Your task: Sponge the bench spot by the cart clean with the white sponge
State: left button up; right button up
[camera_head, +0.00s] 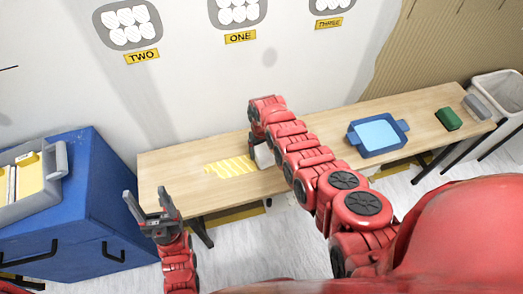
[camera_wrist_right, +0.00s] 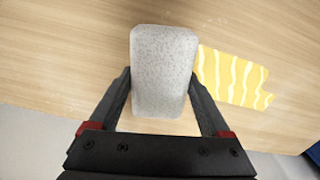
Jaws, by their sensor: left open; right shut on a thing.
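The white sponge (camera_head: 263,157) is a pale speckled block, and it also shows in the right wrist view (camera_wrist_right: 164,70). My right gripper (camera_head: 262,142) is shut on it, with a finger along each side, over the bench. A yellow patch with pale wavy stripes (camera_head: 232,167) lies on the wooden bench (camera_head: 190,160), at the end near the blue cart (camera_head: 115,185). The sponge is just right of this patch in the head view; in the right wrist view the patch (camera_wrist_right: 232,78) is to its right. My left gripper (camera_head: 148,205) is open and empty in front of the bench's left end.
A blue tray (camera_head: 402,140) with a light blue inside, a green block (camera_head: 448,119) and a grey block (camera_head: 477,107) stand on the right of the bench. A pale bin (camera_head: 497,95) is beyond its right end.

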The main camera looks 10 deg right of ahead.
aim_at(248, 163)
jog(key=shift+f+b, duration=1)
jog(key=shift+f, duration=0.1)
dwell(0.6)
dwell(1.5)
jog(key=shift+s+a, duration=0.1)
jog(key=shift+a, duration=1.8)
jog(key=shift+a, duration=0.55)
jog(key=shift+s+a, duration=0.1)
jog(key=shift+a, duration=0.15)
jog(key=shift+r, duration=0.1)
